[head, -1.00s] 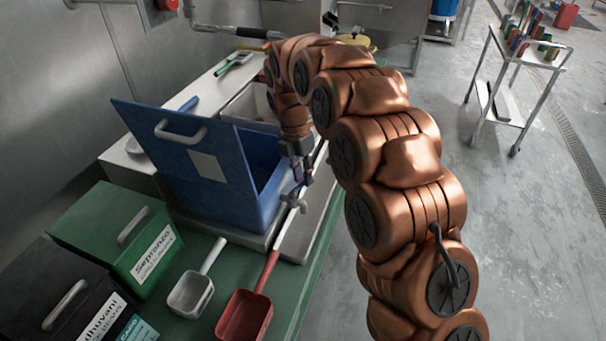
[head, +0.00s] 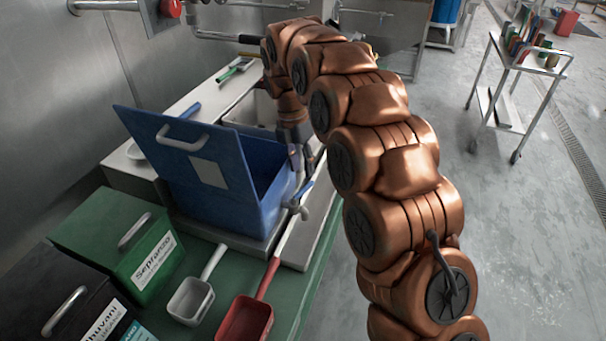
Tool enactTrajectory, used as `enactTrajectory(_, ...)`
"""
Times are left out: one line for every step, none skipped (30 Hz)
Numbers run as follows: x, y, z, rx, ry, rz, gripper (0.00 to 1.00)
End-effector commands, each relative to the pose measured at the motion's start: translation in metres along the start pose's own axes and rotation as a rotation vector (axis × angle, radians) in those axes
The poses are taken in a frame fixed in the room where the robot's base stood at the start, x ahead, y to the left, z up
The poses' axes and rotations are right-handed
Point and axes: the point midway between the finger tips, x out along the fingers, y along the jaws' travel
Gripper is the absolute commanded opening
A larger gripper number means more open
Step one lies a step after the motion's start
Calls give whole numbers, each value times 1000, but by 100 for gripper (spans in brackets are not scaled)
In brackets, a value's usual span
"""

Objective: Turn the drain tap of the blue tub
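The blue tub (head: 222,212) stands on the counter with its lid (head: 170,140) tilted up, a pale label and a grey handle on it. The drain tap (head: 294,205) sticks out low on the tub's right side, with a blue lever angled up to the right and a grey spout. My gripper (head: 304,170) points down beside the tub's right wall, just above and behind the tap. A gap shows between it and the tap lever. The fingers are small and partly dark here, so their opening cannot be made out.
A white scoop (head: 190,302) and a red scoop (head: 245,318) lie in front of the tub. A green bin (head: 120,240) and a black bin (head: 55,295) stand at left. A sink (head: 262,108) lies behind. A trolley (head: 520,75) stands far right, with open floor before it.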

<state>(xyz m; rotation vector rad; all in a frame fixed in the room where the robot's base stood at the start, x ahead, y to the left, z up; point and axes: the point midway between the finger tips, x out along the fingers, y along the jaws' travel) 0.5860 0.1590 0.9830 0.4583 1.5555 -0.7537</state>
Motion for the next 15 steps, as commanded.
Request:
enactTrajectory(-6,1,1,1,-2,4,39)
enactTrajectory(-9,2,1,1,-2,5,39)
enactTrajectory(-13,2,1,1,-3,6,39)
enactTrajectory(-16,2,1,1,-2,5,39)
enactTrajectory(-17,1,1,0,-2,4,39)
enactTrajectory(-19,1,1,0,-1,3,39)
enactTrajectory(-20,1,0,0,0,2,39)
enactTrajectory(-21,0,0,0,0,1,39)
enactTrajectory(-22,0,0,0,0,1,39)
enactTrajectory(-22,0,0,0,0,1,39)
enactTrajectory(-22,0,0,0,0,1,39)
enactTrajectory(-22,0,0,0,0,1,39)
enactTrajectory(-22,0,0,0,0,1,39)
enactTrajectory(-22,0,0,0,0,1,39)
enactTrajectory(-22,0,0,0,0,1,39)
